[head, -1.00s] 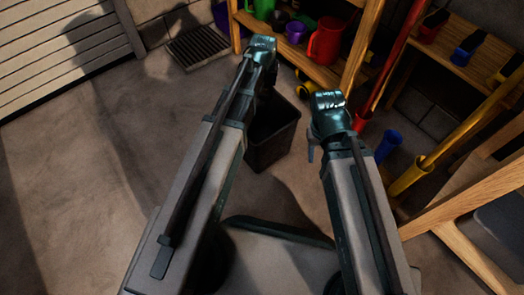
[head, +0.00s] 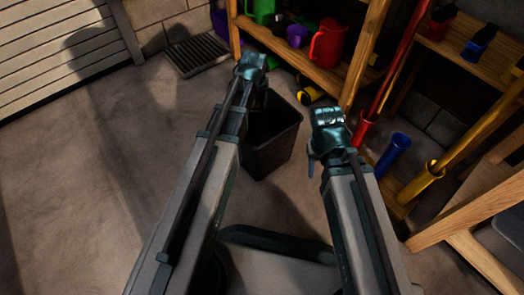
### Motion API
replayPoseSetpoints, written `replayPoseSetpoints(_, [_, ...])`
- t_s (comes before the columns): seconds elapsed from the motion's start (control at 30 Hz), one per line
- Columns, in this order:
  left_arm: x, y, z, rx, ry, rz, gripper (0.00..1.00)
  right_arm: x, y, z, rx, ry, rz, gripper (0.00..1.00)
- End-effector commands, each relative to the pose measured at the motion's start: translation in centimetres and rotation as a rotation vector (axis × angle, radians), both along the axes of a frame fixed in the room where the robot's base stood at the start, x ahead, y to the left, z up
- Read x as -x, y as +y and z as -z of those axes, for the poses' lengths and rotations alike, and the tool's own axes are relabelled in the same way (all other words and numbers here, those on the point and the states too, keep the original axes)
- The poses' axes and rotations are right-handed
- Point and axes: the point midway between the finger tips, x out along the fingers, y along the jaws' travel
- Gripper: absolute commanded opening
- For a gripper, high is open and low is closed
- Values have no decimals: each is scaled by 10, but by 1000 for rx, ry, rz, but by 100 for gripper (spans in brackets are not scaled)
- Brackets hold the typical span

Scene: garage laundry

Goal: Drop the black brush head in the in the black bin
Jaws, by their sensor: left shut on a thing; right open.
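The black bin (head: 279,147) stands on the floor in the middle of the head view, in front of the wooden shelf. My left gripper (head: 254,78) is over the bin's back left side; its arm covers part of the bin's left side. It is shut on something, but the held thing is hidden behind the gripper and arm. The black brush head cannot be clearly made out. My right gripper (head: 326,134) is to the right of the bin, open, with nothing visible in it.
A wooden shelf (head: 280,43) behind the bin holds a red jug (head: 327,45) and a purple cup (head: 297,36). A blue tube-like thing (head: 393,152) and red and yellow poles stand at right. A floor grate (head: 202,54) lies at the back left. Open floor spreads left.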

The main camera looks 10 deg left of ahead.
Motion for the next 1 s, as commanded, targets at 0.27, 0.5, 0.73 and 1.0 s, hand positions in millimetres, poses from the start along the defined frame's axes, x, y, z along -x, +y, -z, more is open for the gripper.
replayPoseSetpoints(0.27, [0,0,32,0,0,0,0,0,0,32,-1,-2,0,50])
replayPoseSetpoints(0.5, [0,0,32,0,0,0,0,-1,0,32,-1,-2,0,50])
replayPoseSetpoints(0.73, [0,0,32,0,0,0,78,0,0,32,-1,-2,0,50])
replayPoseSetpoints(1.0, [0,0,32,0,0,0,84,0,0,32,-1,-2,0,50])
